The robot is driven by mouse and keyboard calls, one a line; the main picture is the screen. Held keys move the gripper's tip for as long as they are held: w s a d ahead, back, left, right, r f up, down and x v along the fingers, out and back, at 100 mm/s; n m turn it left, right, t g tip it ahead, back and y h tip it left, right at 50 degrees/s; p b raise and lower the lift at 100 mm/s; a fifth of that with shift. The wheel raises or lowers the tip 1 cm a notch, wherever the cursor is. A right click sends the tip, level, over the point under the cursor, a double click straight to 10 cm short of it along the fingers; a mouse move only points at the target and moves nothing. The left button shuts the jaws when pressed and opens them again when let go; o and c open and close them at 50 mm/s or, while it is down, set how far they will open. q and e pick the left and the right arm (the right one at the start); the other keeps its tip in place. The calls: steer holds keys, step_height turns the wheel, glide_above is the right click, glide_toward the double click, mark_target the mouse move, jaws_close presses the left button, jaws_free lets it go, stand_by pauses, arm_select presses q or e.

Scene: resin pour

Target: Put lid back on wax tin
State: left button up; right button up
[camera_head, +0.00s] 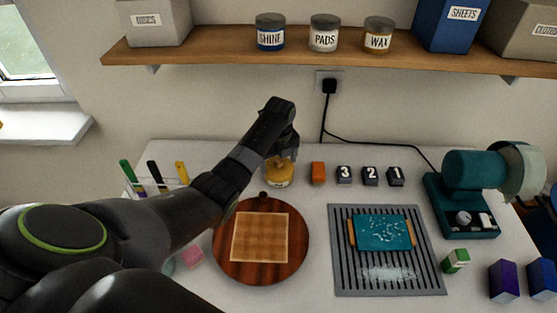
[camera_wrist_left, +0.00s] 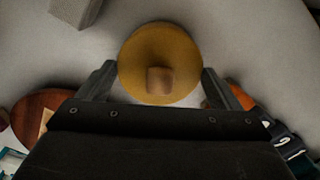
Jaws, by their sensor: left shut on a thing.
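In the head view the yellow lid (camera_head: 278,168) is under my left gripper (camera_head: 281,157), behind the round wooden board. A paler band shows below the yellow, apparently the tin (camera_head: 278,183); I cannot tell whether the lid is fully seated. My right gripper is not in view.
An orange block (camera_head: 318,172) and several dark numbered blocks (camera_head: 344,175) stand just right of the tin. The round wooden board (camera_head: 298,255) is in front. A grey slatted rack (camera_head: 345,280) bears a teal piece. Upright tools (camera_head: 155,172) stand at the left.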

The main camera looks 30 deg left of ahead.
arm_select(q)
steer(key=shift+p, duration=0.3)
stand_by(0.4)
stand_by(0.3)
steer(key=o, duration=0.8)
steer(key=shift+r+p, duration=3.55)
steer(key=shift+p, duration=0.3)
jaws_close()
